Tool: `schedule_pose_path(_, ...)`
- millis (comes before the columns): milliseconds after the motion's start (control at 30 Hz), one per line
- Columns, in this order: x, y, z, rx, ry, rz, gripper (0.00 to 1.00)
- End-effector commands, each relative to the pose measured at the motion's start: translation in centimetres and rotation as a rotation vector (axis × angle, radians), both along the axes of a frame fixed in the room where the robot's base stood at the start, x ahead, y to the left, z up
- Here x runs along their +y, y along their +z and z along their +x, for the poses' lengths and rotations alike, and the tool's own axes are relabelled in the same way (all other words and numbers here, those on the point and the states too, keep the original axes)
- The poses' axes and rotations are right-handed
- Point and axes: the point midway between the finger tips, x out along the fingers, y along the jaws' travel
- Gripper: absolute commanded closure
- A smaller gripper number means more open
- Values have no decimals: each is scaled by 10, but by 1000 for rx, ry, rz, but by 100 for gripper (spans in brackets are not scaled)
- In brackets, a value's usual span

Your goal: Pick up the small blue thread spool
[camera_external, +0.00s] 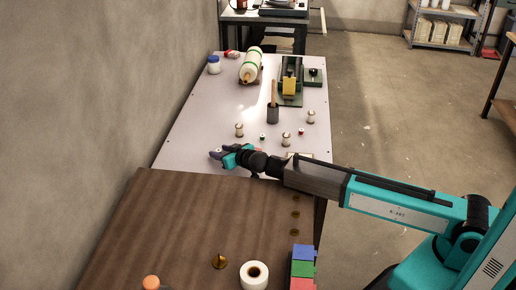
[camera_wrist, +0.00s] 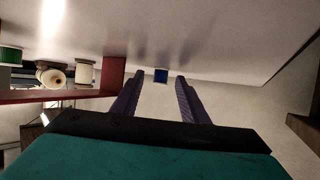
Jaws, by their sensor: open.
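The small blue thread spool (camera_wrist: 161,76) shows in the wrist view as a little blue block at the edge of the pale table. It appears in the gap between the two purple-grey fingertips of my gripper (camera_wrist: 159,84), and the fingers look apart from it. How far beyond the tips it lies is hard to tell. In the external view my gripper (camera_external: 216,154) is low over the near left part of the white table. I cannot make out the blue spool there. My gripper is open and empty.
Small green (camera_external: 262,136) and red (camera_external: 300,132) spools and white-bodied spools (camera_external: 239,130) stand to the right. A brown wooden table (camera_external: 170,225) adjoins in front. In the wrist view, a red bar (camera_wrist: 111,77) is left of the fingers.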

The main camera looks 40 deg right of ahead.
Motion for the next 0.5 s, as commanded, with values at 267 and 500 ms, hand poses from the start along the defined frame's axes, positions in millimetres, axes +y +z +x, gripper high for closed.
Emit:
schedule_pose_path(267,0,0,0,0,0,0,75)
schedule_pose_path(500,0,0,0,0,0,0,100)
